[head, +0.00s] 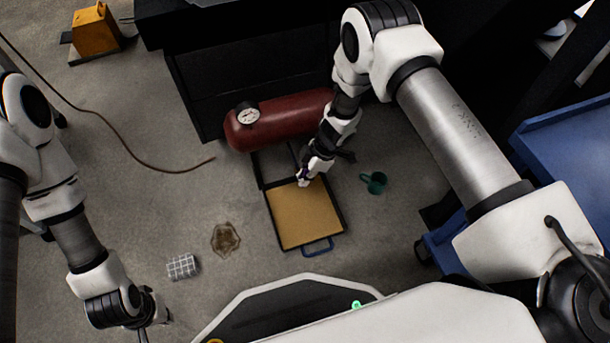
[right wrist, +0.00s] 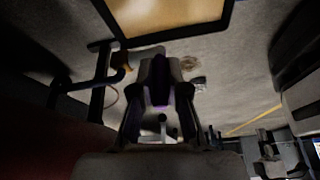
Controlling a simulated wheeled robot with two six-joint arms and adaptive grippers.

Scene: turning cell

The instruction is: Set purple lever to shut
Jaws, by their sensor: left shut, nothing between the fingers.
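The purple lever (right wrist: 160,84) shows in the right wrist view as a narrow purple strip between the fingers of my right gripper. In the head view it is a small purple spot (head: 304,173) beside the red tank, above the far end of the tan-topped tray. My right gripper (head: 306,177) points down there and appears shut on the lever; its fingers hide most of it. The lever's base and setting cannot be made out. My left gripper (head: 150,322) is shut and empty, low above the floor at the bottom left.
A red tank (head: 270,120) with a round gauge lies behind the black-rimmed tray (head: 341,216). A green mug (head: 374,183) stands right of the tray. A brown stain (head: 225,239), a checked cloth (head: 183,267) and a hose (head: 120,138) lie on the floor. Blue furniture (head: 565,145) stands right.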

